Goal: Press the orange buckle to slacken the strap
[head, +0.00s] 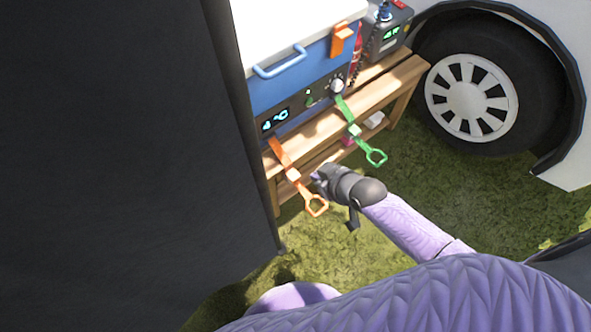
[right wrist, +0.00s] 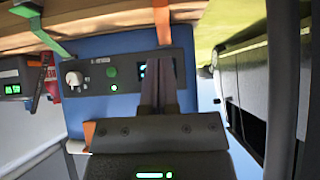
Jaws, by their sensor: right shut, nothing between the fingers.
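An orange strap (head: 279,153) hangs down over the front of a wooden bench, with a small buckle (head: 293,174) on it and an orange pull loop (head: 315,206) at its lower end. In the right wrist view the orange strap (right wrist: 162,22) shows beyond the fingertips, near the bench edge. My right gripper (head: 319,178) is beside the strap, just right of the buckle, apparently apart from it. Its fingers (right wrist: 161,88) are shut and empty, in front of the blue cooler box (right wrist: 120,50). My left gripper is not in view.
A green strap (head: 346,114) with a loop (head: 376,156) hangs to the right on the bench (head: 410,72). The blue cooler (head: 285,85) has an orange latch (head: 341,41). A dark panel (head: 120,160) fills the left. A wheel (head: 470,97) stands right; grass lies in front.

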